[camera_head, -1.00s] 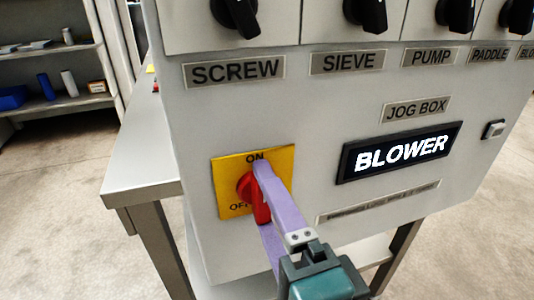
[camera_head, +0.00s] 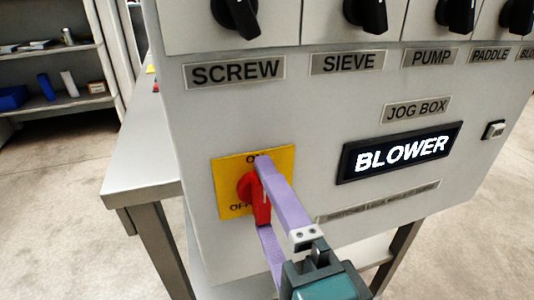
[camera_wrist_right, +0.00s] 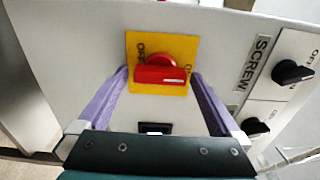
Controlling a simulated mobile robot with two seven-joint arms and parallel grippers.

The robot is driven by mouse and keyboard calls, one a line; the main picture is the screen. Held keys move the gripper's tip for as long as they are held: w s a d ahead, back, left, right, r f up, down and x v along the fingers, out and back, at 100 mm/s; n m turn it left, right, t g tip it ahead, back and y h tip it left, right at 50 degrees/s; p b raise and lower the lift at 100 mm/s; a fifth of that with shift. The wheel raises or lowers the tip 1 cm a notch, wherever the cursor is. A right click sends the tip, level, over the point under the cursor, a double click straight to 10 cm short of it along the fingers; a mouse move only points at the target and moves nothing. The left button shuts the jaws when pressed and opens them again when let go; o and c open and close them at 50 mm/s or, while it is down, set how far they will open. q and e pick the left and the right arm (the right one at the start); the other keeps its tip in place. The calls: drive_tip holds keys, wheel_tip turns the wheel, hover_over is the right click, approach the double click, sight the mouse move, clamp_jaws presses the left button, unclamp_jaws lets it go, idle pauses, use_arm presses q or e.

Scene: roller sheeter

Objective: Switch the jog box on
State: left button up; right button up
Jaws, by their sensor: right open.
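The jog box is the pale grey panel (camera_head: 310,120) with a "JOG BOX" label (camera_head: 416,109). Its red rotary handle (camera_head: 248,187) sits on a yellow plate (camera_head: 229,176) marked ON at the top and OFF at the lower left. The handle stands roughly upright in the head view, in line with ON. My right gripper (camera_head: 263,194) is open, with one purple finger above the handle and one below. In the right wrist view the red handle (camera_wrist_right: 160,74) lies between the open fingertips of the right gripper (camera_wrist_right: 160,80), with gaps on both sides. My left gripper is out of view.
A lit display (camera_head: 402,153) reads BLOWER. Black knobs (camera_head: 366,14) line the panel's top above labels such as SCREW (camera_head: 234,71). A metal table (camera_head: 140,165) stands behind, and shelves (camera_head: 55,105) at the left.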

drive_tip(key=v, duration=0.9)
drive_tip(key=shift+s+p, duration=0.3)
drive_tip(key=shift+p, duration=0.15)
drive_tip(key=shift+d, duration=0.1)
wheel_tip(320, 180, up, 15)
drive_tip(key=n+g+y+p, duration=0.2)
drive_tip(key=n+g+p, duration=0.5)
drive_tip(key=n+p, duration=0.75)
drive_tip(key=s+d+r+n+g+h+p, duration=0.1)
drive_tip(key=s+d+r+g+h+p, duration=0.25)
drive_tip(key=d+r+p, duration=0.4)
drive_tip(key=s+d+r+n+g+h+p, duration=0.1)
drive_tip(key=s+d+r+g+h+p, duration=0.3)
drive_tip(key=d+p, duration=0.5)
drive_tip(key=w+a+r+p+v, duration=0.1)
drive_tip(key=w+p+v, duration=0.2)
drive_tip(key=p+v, duration=1.4)
drive_tip(key=w+p+v, duration=0.4)
drive_tip(key=p+v, duration=1.4)
drive_tip(key=shift+a+r+t+p, duration=0.35)
drive_tip(key=shift+a+t+p, duration=0.05)
drive_tip(key=shift+t, duration=0.05)
